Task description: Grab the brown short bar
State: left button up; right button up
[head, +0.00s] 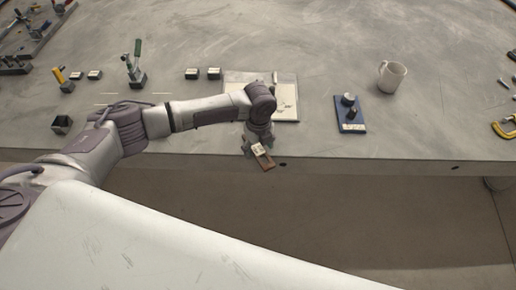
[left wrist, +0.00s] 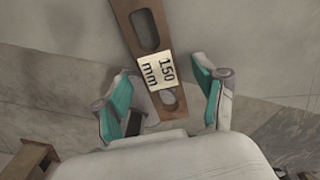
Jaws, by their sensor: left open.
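The brown short bar (head: 268,165) lies at the table's front edge in the head view, its brown end appearing to stick out past the edge. In the left wrist view the bar (left wrist: 145,30) is flat, with slots in it and a white label reading "150 mm". My left gripper (left wrist: 161,72) is open, with one teal-padded finger on each side of the bar's labelled end and visible gaps between pads and bar. In the head view the left gripper (head: 254,145) is over the bar and hides part of it. My right gripper is not in view.
A pale board (head: 286,105) lies behind the gripper. A blue plate with dark knobs (head: 350,115) and a white mug (head: 391,76) stand to the right. Several small blocks and a green-handled clamp (head: 136,65) stand at left. The table's front edge (head: 400,160) runs close by.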

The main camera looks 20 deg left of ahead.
pick_arm(q)
grip_shut()
dwell(0.4)
